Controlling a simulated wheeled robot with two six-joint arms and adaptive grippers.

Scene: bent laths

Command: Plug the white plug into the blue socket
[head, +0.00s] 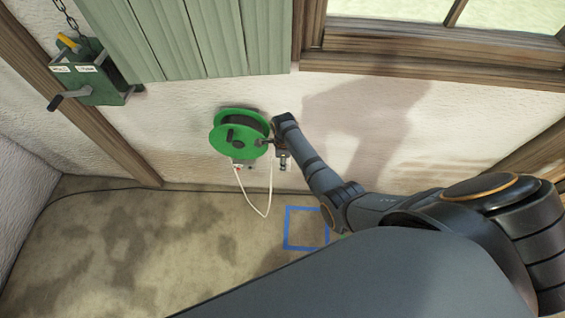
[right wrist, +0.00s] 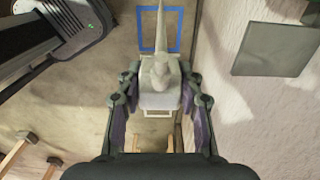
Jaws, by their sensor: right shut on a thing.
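The white plug (right wrist: 158,88) is between the two fingers of my right gripper (right wrist: 160,118) in the right wrist view. The gripper is shut on it, and its pale cable runs away from the gripper. In the head view my right gripper (head: 282,158) is close to the wall, just right of the green reel, and small and partly hidden. A white cable (head: 262,214) hangs in a loop below the reel. I cannot make out a blue socket in either view. My left gripper is not in view.
A green cable reel (head: 228,136) is at the wall. A green crank box (head: 92,82) hangs at the upper left. A blue square outline (head: 289,230) marks the floor, also seen in the right wrist view (right wrist: 144,34). A grey panel (right wrist: 275,48) is on the wall.

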